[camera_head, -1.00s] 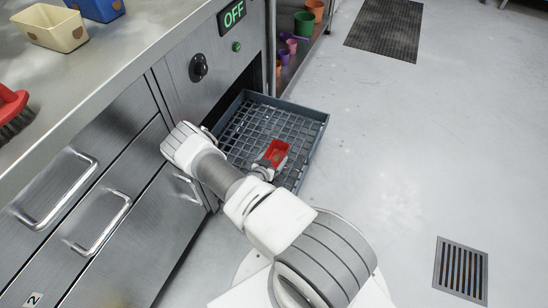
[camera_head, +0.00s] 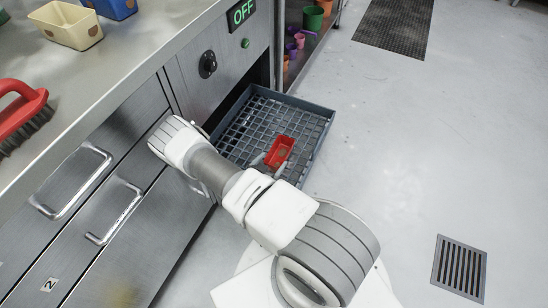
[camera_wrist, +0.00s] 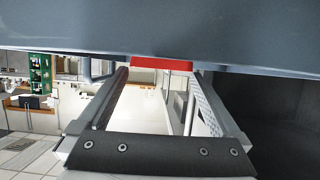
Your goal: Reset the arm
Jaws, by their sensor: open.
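My gripper (camera_head: 268,163) is mostly hidden behind my forearm in the head view; its fingertips show close to a small red container (camera_head: 280,152). The container rests upright in the grey grid rack (camera_head: 318,131), which sticks out from an opening in the steel cabinet. In the wrist view my gripper (camera_wrist: 160,73) is open, its two fingers apart with a clear gap between them. A strip of the red container (camera_wrist: 163,63) shows beyond the fingertips, below a blue-grey surface. I cannot tell whether the fingers touch the container.
A steel counter (camera_head: 130,50) holds a cream tub (camera_head: 66,27), a blue tub (camera_head: 112,7) and a red brush (camera_head: 22,112). Pots stand on a low shelf.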

